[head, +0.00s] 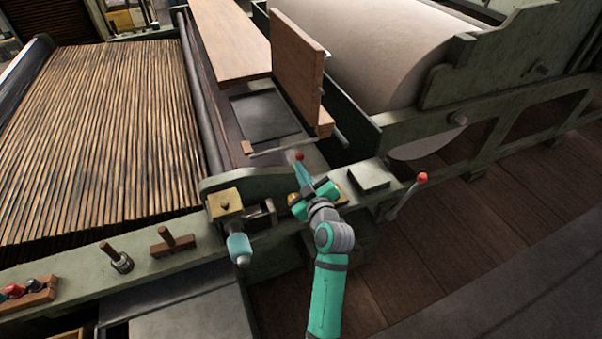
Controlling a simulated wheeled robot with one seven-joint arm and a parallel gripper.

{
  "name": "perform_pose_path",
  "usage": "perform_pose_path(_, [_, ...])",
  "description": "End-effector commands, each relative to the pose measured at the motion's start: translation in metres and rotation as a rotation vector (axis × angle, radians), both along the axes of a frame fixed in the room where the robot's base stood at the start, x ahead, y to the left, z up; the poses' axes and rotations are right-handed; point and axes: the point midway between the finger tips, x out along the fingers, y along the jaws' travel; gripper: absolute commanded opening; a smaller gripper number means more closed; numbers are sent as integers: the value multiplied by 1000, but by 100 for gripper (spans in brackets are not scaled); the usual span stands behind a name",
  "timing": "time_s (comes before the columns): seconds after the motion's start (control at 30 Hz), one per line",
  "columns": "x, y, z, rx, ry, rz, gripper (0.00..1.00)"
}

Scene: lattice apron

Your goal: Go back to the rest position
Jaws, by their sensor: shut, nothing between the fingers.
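My gripper (300,172) is at the end of my green and grey arm, near the middle of the head view. It is shut, with nothing seen between its fingers. Its tips are beside a small red knob (299,156), which sits at the edge of the dark machine bed. I cannot tell whether they touch the knob. My arm reaches up from the bottom of the view, over the machine's green front rail (85,264).
A slatted wooden apron (105,130) fills the left. An upright wooden board (297,65) and a large pale roller (375,50) stand behind my gripper. A red-tipped lever (407,195) is close on the right. Wooden floor (450,255) is clear at lower right.

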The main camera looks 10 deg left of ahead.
Motion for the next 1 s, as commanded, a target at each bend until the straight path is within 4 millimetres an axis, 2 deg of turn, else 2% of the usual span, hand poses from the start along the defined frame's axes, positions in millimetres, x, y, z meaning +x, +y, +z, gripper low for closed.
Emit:
perform_pose_path(0.2, [-10, -4, 1, -1, 0, 1, 0])
perform_pose_path(0.73, [-12, -1, 0, 2, 1, 3, 0])
perform_pose_path(0.87, [-25, -1, -16, 31, 23, -22, 0])
perform_pose_path(1.0, [-57, -3, -51, 101, 69, -86, 0])
